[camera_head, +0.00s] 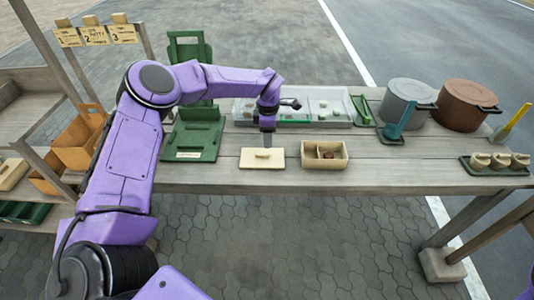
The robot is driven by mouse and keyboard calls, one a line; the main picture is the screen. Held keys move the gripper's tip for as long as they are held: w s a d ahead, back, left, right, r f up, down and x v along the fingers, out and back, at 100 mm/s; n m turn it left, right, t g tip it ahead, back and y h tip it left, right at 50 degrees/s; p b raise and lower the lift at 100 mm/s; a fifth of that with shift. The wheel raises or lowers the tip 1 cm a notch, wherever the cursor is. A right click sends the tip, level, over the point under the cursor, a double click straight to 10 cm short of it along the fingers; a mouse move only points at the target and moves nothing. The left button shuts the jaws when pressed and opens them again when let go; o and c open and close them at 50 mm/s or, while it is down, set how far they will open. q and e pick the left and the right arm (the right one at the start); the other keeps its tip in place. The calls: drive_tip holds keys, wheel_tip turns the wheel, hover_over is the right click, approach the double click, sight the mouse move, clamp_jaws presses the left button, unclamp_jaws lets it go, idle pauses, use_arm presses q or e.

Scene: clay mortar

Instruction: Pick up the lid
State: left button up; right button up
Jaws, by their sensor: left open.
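The lid (251,161) is a flat cream rectangle with a small raised handle in its middle. It lies on the wooden table (400,172) near the front edge, left of an open cream box (324,163) with small reddish-brown contents. My left gripper (267,142) points down over the back of the lid, its tips close to the handle. Nothing shows held in it, and it is open. Whether the tips touch the handle, I cannot tell. My right gripper is out of view.
A clear tray (345,122) with small items stands behind the box. Grey (405,92) and brown (462,103) pots stand at the right, near a dark tray (490,171) with several cream cups. A green stand (193,140) is left of the lid. Shelves with boxes stand far left.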

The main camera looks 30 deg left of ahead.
sight(266, 154)
use_arm(q)
drive_tip(key=shift+s+a+f, duration=0.15)
drive_tip(key=shift+s+f, duration=0.1)
drive_tip(key=shift+f, duration=0.2)
drive_tip(key=shift+s+a+f, duration=0.1)
drive_tip(key=shift+s+f, duration=0.1)
drive_tip(key=shift+f, duration=0.25)
drive_tip(key=f, duration=0.2)
drive_tip(key=f+p, duration=0.2)
drive_tip(key=f, duration=0.1)
drive_tip(key=shift+w+a+f, duration=0.15)
drive_tip(key=shift+w+f, duration=0.1)
drive_tip(key=shift+f, duration=0.05)
clamp_jaws()
